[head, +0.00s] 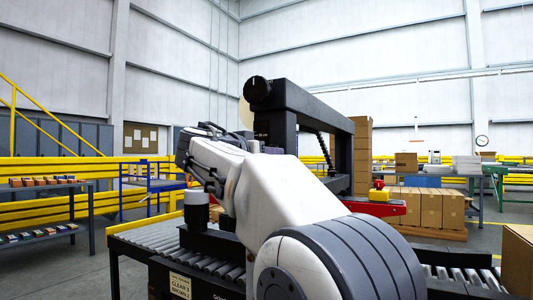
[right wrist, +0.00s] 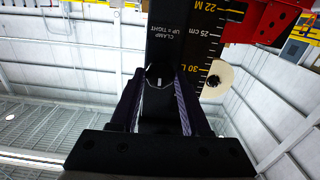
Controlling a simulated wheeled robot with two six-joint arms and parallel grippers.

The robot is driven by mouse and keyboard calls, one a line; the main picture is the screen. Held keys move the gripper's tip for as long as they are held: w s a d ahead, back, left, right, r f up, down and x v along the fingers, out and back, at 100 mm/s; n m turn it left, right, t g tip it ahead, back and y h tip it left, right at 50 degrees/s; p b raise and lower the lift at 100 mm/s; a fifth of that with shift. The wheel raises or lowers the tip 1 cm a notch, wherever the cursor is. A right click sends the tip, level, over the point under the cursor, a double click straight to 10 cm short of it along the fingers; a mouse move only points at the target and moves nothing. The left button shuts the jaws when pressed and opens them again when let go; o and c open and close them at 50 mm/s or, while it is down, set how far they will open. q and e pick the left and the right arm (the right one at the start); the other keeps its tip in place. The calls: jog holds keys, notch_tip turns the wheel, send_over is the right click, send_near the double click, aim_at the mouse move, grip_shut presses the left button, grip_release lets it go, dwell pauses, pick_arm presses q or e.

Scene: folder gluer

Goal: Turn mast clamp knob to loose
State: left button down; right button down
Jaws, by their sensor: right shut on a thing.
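The mast clamp knob (right wrist: 158,76) is a round black knob with a short white mark on the black mast (right wrist: 166,20). The mark lies roughly along the mast's length. Beside it, upside down in the right wrist view, is the label "CLAMP UP = TIGHT" (right wrist: 172,32). My right gripper (right wrist: 158,78) has a finger on each side of the knob and is shut on it. My left gripper is out of view.
A crossbeam (head: 320,115) runs right from there. Stacked cartons (head: 425,207) stand at right.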

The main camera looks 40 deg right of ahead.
jog(key=n+p, duration=0.1)
jog(key=n, duration=0.4)
jog(key=n+p, duration=0.1)
jog(key=n, duration=0.5)
jog(key=n+p, duration=0.1)
jog(key=n, duration=0.5)
jog(key=shift+d+r, duration=0.15)
jog(key=shift+r, duration=0.1)
jog(key=shift+s+n, duration=0.1)
jog(key=shift+n, duration=0.2)
jog(key=shift+c, duration=1.8)
grip_release()
jog(key=shift+f, duration=0.1)
